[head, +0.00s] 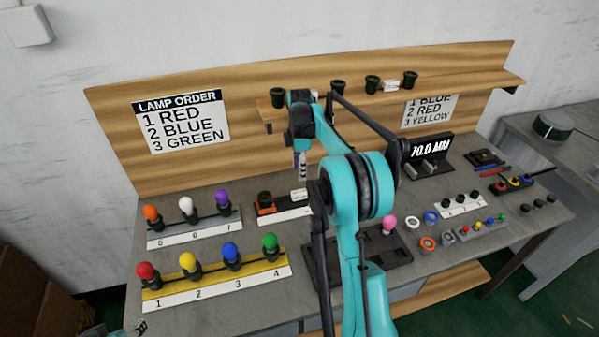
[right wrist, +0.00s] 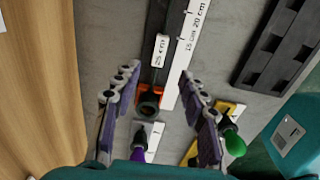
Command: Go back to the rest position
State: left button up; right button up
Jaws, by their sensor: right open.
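My right gripper (head: 302,165) hangs above the middle of the workbench (head: 235,300) in the head view, fingers pointing down. In the right wrist view the two purple-grey fingers (right wrist: 162,88) stand wide apart with nothing held between them. Below and between them shows a black socket with an orange holder (right wrist: 150,98), at the end of a ruled strip (right wrist: 185,60). The same orange holder (head: 265,204) lies left of the gripper in the head view. My teal right arm hides the bench's centre.
Lamps stand in a white rack (head: 190,238) and a yellow rack (head: 215,290) at left. A pink lamp (head: 390,225) and dark tray (head: 400,250) are beside my arm. A wooden shelf (head: 450,86) with dark sockets runs behind; a 70.0 MM display (head: 430,148) stands right.

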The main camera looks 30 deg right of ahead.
dwell(0.4)
jog(key=s+a+r+m+t, duration=0.3)
jog(key=s+a+r+m, duration=0.4)
jog(key=s+a+r, duration=0.45)
jog(key=s+a+f+m+t, duration=0.2)
jog(key=s+a+f+m, duration=0.1)
jog(key=s, duration=0.5)
jog(key=s+a+f+m+t, duration=0.2)
jog(key=s+a+f+m, duration=0.2)
jog(key=s+a, duration=0.3)
jog(key=shift+s+m, duration=0.7)
jog(key=shift+s, duration=0.4)
